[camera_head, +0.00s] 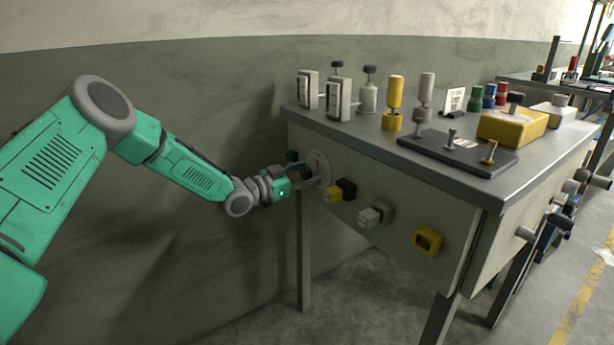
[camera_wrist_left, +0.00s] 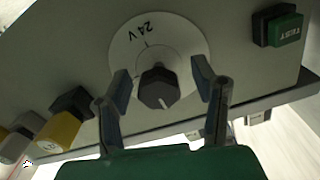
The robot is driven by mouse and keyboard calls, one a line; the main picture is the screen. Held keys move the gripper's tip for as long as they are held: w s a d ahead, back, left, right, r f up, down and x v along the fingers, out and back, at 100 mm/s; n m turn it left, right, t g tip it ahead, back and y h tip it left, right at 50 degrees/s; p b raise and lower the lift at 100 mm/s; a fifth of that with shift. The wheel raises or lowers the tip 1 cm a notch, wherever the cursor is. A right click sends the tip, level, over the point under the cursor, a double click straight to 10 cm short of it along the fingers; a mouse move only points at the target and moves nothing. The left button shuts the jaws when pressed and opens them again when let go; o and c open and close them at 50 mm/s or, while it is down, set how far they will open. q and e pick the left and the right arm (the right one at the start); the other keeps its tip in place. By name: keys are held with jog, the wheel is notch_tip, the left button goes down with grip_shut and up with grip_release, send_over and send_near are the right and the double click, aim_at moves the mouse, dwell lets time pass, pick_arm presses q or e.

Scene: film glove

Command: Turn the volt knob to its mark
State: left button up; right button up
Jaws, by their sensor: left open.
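The volt knob (camera_wrist_left: 157,88) is dark and faceted, on a round pale dial (camera_wrist_left: 187,43) lettered 24 V. A short dark mark sits by the lettering, at the dial's upper left in the wrist view. The knob's white pointer line faces the bottom of that view, away from the mark. My left gripper (camera_wrist_left: 164,82) is open, with one finger on each side of the knob; gaps show between fingers and knob. In the head view my left gripper (camera_head: 299,179) is at the panel's left end, partly covering the knob (camera_head: 307,172). My right gripper is not in view.
A green TEST button (camera_wrist_left: 284,29) and a yellow button (camera_wrist_left: 58,131) flank the dial. The panel also carries a grey knob (camera_head: 371,216) and a yellow socket (camera_head: 428,240). Several posts and blocks stand on the bench top (camera_head: 362,138). A wall is behind my left arm.

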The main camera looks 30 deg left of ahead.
pick_arm(q)
jog(key=shift+d, duration=0.1)
grip_shut()
